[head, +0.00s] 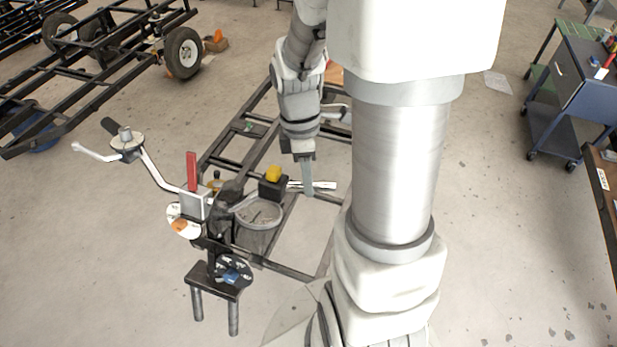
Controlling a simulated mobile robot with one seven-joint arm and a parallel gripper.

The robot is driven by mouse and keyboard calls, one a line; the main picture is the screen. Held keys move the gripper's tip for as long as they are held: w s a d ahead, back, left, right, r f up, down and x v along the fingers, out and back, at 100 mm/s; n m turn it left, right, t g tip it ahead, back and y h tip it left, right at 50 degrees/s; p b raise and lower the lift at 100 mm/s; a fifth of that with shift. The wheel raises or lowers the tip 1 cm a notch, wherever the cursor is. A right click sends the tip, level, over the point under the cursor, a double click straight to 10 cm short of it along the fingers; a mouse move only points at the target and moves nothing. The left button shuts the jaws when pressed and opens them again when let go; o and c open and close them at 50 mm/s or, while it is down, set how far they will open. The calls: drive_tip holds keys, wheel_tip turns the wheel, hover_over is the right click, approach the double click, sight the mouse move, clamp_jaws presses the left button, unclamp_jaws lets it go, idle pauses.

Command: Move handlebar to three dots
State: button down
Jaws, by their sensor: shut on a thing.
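The handlebar (158,176) is a bent silver tube at the left. It runs from a red-handled clamp block (194,203) up to a black grip and a pale lever. My gripper (309,188) points down right of the block, shut on a short pale metal bar (325,185). I cannot tell whether this bar joins the handlebar. A black disc (233,270) with small white marks and a blue patch is on the stand below the block. A white disc (181,222) with an orange patch is beside the block. I cannot make out three dots on either.
A black box with a yellow knob (273,175) and a round grey dish (258,212) are close to my gripper. A black metal frame (290,268) lies beneath. A wheeled cart frame (125,38) is at upper left, a blue trolley (575,85) at right.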

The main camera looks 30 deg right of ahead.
drive_tip(key=shift+s+a+r, duration=0.3)
drive_tip(key=shift+s+a, duration=0.05)
drive_tip(key=shift+s, duration=0.05)
drive_tip(key=shift+s+f, duration=0.15)
drive_tip(key=shift+s, duration=0.1)
drive_tip(key=c, duration=0.7)
unclamp_jaws()
drive_tip(key=shift+w, duration=0.1)
drive_tip(key=shift+w+r, duration=0.1)
drive_tip(key=shift+r, duration=0.1)
drive_tip(key=w+r, duration=0.1)
drive_tip(key=r, duration=0.4)
drive_tip(key=w+r, duration=0.1)
drive_tip(key=r, duration=0.5)
drive_tip(key=w+r, duration=0.1)
drive_tip(key=r, duration=0.4)
drive_tip(key=shift+a+r, duration=0.2)
drive_tip(key=shift+r, duration=0.2)
